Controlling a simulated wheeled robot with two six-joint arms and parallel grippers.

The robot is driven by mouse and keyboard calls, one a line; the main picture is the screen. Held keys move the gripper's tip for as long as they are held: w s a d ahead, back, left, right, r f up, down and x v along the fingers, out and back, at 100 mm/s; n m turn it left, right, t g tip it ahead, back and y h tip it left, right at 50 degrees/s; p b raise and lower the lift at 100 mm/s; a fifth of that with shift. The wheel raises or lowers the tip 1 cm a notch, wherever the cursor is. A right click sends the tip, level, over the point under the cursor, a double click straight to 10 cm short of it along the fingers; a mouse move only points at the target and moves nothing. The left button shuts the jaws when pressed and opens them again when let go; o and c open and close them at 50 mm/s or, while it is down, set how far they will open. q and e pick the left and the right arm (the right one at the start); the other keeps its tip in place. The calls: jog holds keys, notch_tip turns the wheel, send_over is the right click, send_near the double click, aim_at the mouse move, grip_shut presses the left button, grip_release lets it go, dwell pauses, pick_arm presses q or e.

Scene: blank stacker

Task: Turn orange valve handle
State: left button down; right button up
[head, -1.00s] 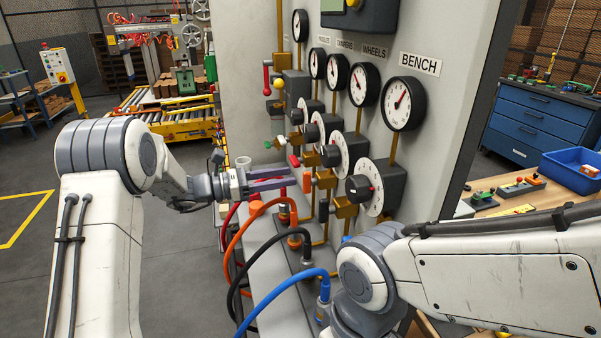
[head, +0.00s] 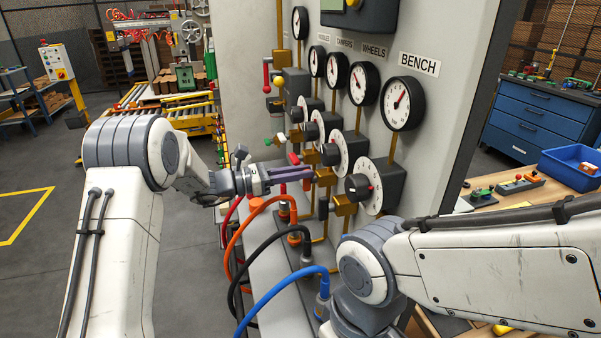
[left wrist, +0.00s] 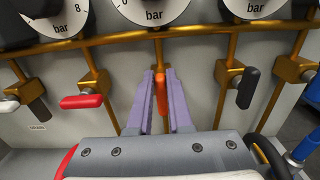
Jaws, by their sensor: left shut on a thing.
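The orange valve handle (left wrist: 161,94) hangs from a brass valve on the panel's pipe in the left wrist view. My left gripper (left wrist: 160,78) has its two purple fingers on either side of the handle and is shut on it. In the head view the left gripper (head: 311,173) reaches the valve row from the left, and its fingers mostly hide the handle. My right arm crosses the lower right, but its gripper is out of the picture.
A red handle (left wrist: 80,101) and a black handle (left wrist: 248,88) flank the orange one. Dials and gauges (head: 403,103) stand above on the grey panel (head: 250,60). Orange, black and blue hoses (head: 270,297) curve below the valves. A blue bin (head: 572,168) sits on the bench at right.

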aim_at(303, 188)
pick_arm(q)
jog(key=s+f+m+b, duration=0.1)
jog(key=m+b, duration=0.4)
jog(key=b, duration=0.4)
jog(key=f+m+b, duration=0.1)
jog(key=m+b, duration=0.5)
jog(key=b, duration=0.3)
jog(key=s+f+m+b, duration=0.1)
jog(key=m+b, duration=0.4)
jog(key=b, duration=0.4)
jog(key=shift+s+d, duration=0.3)
jog(key=shift+d, duration=0.1)
jog(key=shift+m+b, duration=1.1)
jog(key=c, duration=0.8)
grip_release()
jog(key=shift+r, duration=0.1)
jog(key=shift+c, duration=0.2)
